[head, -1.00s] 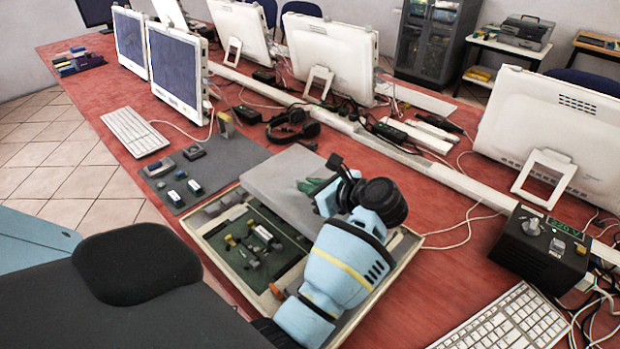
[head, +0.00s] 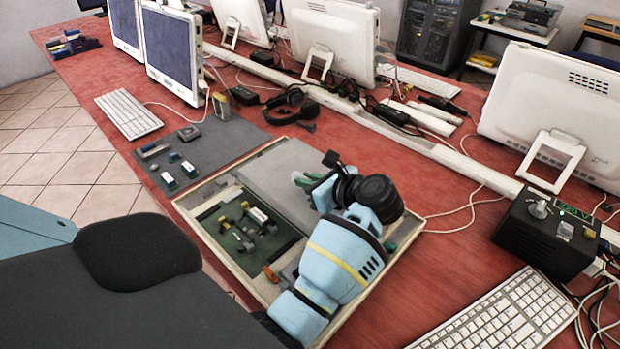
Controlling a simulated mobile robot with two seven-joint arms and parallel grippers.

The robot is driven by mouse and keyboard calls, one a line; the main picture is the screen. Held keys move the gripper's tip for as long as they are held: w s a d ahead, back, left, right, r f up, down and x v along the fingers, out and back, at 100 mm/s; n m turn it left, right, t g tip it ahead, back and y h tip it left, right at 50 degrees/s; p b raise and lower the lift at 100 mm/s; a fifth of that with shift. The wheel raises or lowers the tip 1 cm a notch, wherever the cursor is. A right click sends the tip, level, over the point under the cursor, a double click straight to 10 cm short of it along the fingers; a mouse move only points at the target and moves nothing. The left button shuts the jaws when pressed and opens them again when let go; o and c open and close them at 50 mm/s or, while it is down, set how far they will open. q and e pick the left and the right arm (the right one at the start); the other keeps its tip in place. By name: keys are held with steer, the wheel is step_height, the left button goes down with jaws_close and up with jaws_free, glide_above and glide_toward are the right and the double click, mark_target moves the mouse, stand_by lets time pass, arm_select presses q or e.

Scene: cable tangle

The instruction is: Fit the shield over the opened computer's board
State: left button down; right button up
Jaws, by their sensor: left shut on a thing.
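The opened computer's casing (head: 189,207) lies on the red table, with a pale rim around it. Its green board (head: 225,236) carries several small parts and shows on the left side. The shield (head: 275,172), a flat grey plate, lies over the far right part of the casing. I cannot tell whether it touches the casing or is held just above it. My left gripper (head: 304,180) is shut on the shield at its right side. My forearm and wrist hide the casing's right part and the shield's near right edge. My right gripper is out of view.
A dark grey mat (head: 224,140) with several small parts lies left of the casing. A black control box (head: 548,232) and a white keyboard (head: 497,315) stand at the right. Headphones (head: 290,104) and cables lie behind. Bare red table shows right of the casing.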

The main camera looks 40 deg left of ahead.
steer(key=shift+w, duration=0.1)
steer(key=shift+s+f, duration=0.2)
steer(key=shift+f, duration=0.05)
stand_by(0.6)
arm_select(q)
steer(key=shift+f+b, duration=0.6)
steer(key=shift+b, duration=0.25)
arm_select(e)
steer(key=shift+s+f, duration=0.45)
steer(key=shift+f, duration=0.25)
arm_select(q)
steer(key=c, duration=1.4)
jaws_free()
